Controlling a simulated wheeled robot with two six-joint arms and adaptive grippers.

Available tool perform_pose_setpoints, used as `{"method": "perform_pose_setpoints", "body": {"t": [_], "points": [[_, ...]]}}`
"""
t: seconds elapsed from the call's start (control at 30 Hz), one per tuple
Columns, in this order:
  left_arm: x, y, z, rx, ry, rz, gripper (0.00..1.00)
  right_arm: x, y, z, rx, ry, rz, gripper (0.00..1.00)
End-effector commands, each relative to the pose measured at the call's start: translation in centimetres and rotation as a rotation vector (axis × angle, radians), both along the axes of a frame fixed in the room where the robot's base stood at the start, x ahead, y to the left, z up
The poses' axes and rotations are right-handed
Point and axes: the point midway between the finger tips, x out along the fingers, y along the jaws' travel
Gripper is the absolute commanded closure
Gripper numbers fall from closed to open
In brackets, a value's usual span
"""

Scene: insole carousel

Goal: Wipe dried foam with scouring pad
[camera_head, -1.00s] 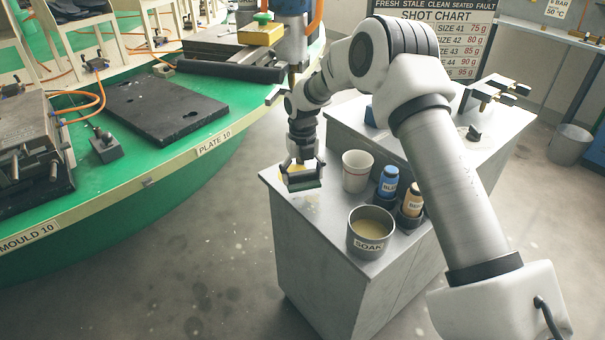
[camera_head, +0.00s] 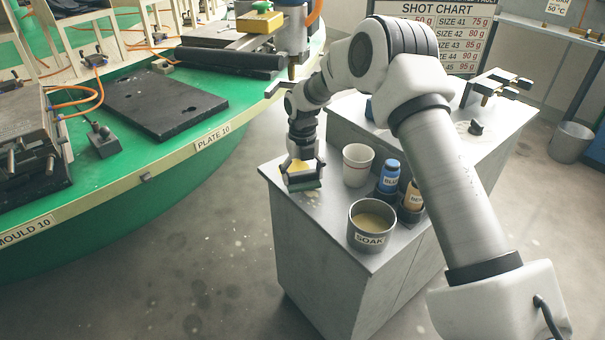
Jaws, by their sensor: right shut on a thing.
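My right gripper (camera_head: 302,172) points down at the left end of the grey cabinet top. It is shut on the scouring pad (camera_head: 304,186), a flat green block seen edge-on below the fingers. The pad is at or very close to the cabinet top; I cannot tell if it touches. Pale yellowish dried foam (camera_head: 312,194) shows on the top beside the pad, and the gripper and pad hide part of that area. My left gripper is not in view.
The green carousel (camera_head: 200,178) with a black plate (camera_head: 160,105) lies to the left.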

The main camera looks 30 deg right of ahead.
Motion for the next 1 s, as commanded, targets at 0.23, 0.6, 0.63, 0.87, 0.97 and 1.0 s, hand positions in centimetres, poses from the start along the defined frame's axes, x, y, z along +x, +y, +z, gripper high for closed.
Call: {"method": "perform_pose_setpoints", "body": {"t": [0.23,0.6,0.63,0.87,0.97,1.0], "points": [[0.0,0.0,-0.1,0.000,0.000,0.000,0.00,0.0,0.0,-0.6,0.000,0.000,0.000,0.45],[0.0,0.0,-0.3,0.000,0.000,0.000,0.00,0.0,0.0,-1.3,0.000,0.000,0.000,0.45],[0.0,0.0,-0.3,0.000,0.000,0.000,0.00,0.0,0.0,-1.4,0.000,0.000,0.000,0.45],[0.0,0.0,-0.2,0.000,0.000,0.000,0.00,-0.2,0.0,-1.4,0.000,0.001,0.000,0.45],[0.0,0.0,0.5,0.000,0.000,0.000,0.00,-1.0,-0.1,-1.2,0.002,0.002,-0.002,0.45],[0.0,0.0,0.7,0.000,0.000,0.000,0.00,-1.5,-0.1,-1.1,0.001,0.003,-0.002,0.45]]}}
